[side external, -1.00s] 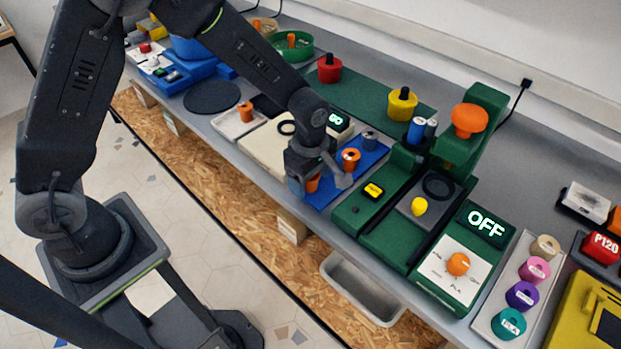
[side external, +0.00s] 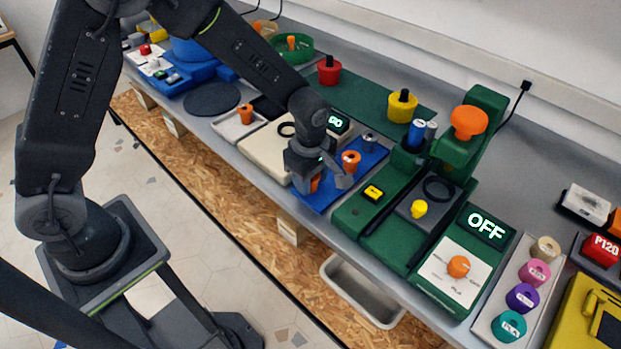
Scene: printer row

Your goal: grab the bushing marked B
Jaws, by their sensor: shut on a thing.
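A blue tray (side external: 322,203) on the bench holds small bushings. My gripper (side external: 322,182) is low over its near left part, shut on an orange bushing (side external: 315,184) that is mostly hidden between the fingers. Another orange bushing (side external: 351,160) with a dark hole stands just right of the gripper. A grey bushing (side external: 369,142) stands farther back on the tray. No letter is legible on any bushing, so I cannot tell which is marked B. I cannot tell whether the held bushing still touches the tray.
A green press (side external: 460,130) with an orange knob stands to the right, beside a control box (side external: 457,267) reading OFF. A cream scale-like device (side external: 270,147) lies to the left. Red (side external: 329,70) and yellow (side external: 402,105) knobbed pieces stand behind.

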